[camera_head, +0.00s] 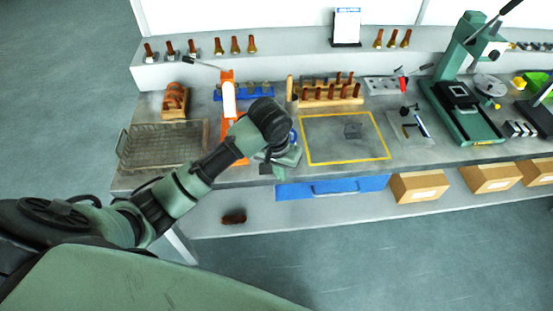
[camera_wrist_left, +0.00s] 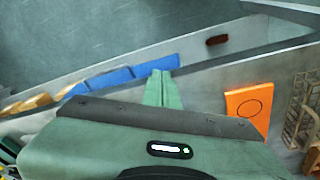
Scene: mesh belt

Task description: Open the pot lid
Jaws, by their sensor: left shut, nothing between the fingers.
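I cannot make out a pot or a lid in either view. My left arm reaches in from the left, and its gripper (camera_head: 279,172) is over the front edge of the workbench (camera_head: 345,170), left of the yellow-outlined square. In the left wrist view the two fingers (camera_wrist_left: 160,86) are together, with nothing between them. My left wrist hides part of the bench, including most of a small blue thing beside it. My right gripper is not in view.
A wire basket (camera_head: 163,163) stands at the bench's left end, with an orange stand (camera_head: 228,112) nearby. A wooden rack (camera_head: 330,101) and green press (camera_head: 463,110) stand farther right. The yellow-outlined area (camera_head: 345,150) is mostly clear. A blue drawer (camera_head: 335,188) and cardboard boxes (camera_head: 419,187) are below.

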